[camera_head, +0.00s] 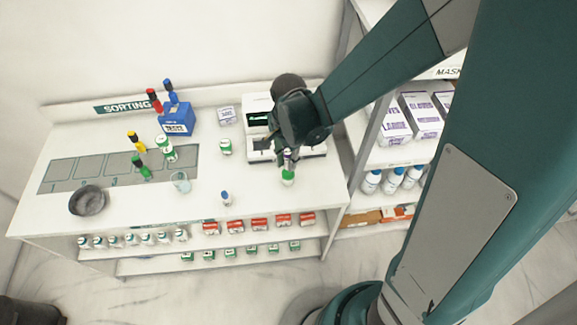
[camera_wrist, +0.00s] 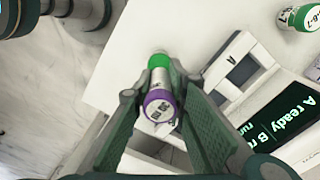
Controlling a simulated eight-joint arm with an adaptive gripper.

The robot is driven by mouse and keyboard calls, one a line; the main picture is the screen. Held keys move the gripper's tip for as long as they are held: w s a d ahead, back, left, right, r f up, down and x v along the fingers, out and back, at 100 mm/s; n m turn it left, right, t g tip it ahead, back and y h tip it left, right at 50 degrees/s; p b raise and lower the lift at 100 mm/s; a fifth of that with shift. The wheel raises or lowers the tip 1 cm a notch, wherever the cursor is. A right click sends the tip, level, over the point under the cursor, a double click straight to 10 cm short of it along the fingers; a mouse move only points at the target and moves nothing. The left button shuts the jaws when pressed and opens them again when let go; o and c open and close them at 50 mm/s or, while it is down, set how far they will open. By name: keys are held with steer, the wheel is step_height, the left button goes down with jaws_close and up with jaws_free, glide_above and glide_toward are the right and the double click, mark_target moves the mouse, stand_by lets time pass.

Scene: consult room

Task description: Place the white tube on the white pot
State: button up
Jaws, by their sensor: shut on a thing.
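My gripper (camera_wrist: 158,95) is shut on a white tube (camera_wrist: 161,108) with a purple rim at its near end and a green far end. In the head view my gripper (camera_head: 287,158) is over the right part of the counter, and the tube's green end (camera_head: 288,174) shows below it. I cannot tell whether that end touches the counter. A white pot with a green label (camera_head: 225,147) stands upright left of my gripper, apart from it. A similar pot shows at the top right of the wrist view (camera_wrist: 300,15). Another (camera_head: 166,150) stands farther left.
A white device with a screen (camera_head: 259,122) stands close behind my gripper. A small blue-topped bottle (camera_head: 226,198), a clear glass (camera_head: 181,182), a dark bowl (camera_head: 88,201), a blue box (camera_head: 177,120) and several coloured markers are on the counter. Shelves (camera_head: 390,150) stand at right.

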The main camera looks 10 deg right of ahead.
mark_target(289, 151)
steer(key=shift+f, duration=1.65)
steer(key=shift+f, duration=0.15)
steer(key=o, duration=0.8)
steer(key=shift+r, duration=0.25)
steer(key=shift+r, duration=5.9)
steer(key=shift+d+r, duration=0.1)
